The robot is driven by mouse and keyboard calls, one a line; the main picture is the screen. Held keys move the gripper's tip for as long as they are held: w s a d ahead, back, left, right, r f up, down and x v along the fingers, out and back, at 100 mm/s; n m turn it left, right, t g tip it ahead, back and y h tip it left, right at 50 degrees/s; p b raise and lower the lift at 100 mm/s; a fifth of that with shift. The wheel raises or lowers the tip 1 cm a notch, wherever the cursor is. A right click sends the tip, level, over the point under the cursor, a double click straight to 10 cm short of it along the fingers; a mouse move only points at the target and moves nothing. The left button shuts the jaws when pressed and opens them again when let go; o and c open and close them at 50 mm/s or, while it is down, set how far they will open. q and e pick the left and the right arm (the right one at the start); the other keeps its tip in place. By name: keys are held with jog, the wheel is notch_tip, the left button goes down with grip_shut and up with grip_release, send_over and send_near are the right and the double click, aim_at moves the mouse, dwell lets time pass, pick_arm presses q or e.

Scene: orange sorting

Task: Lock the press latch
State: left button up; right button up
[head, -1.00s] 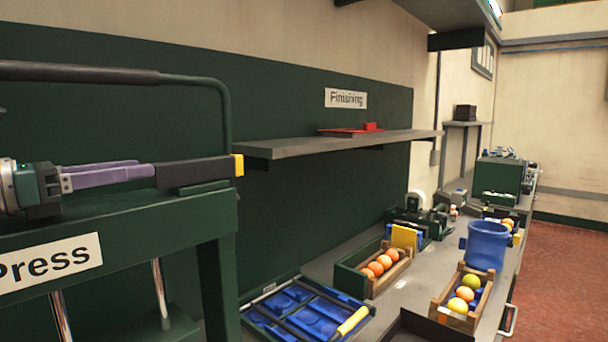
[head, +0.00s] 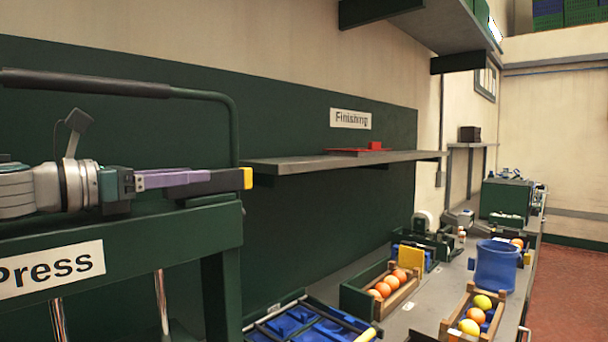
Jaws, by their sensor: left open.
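The green press (head: 150,245) stands at the left, with a white "Press" sign on its front beam. What looks like its latch is a dark bar (head: 222,182) with a yellow end, lying nearly level above a green mount at the beam's right end. My left gripper (head: 195,180) reaches in from the left above the beam. Its purple fingers are open and overlap the bar's left part in the picture. I cannot tell whether they touch it or straddle it. My right gripper is not in view.
A dark curved tube (head: 225,115) rises behind the fingers and bends left over the arm. A grey shelf (head: 300,165) with a red item hangs to the right. Below are a blue tray (head: 310,320), orange crates (head: 385,295) and a blue bucket (head: 495,265).

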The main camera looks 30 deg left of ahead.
pick_arm(q)
grip_shut()
dwell(0.4)
dwell(1.0)
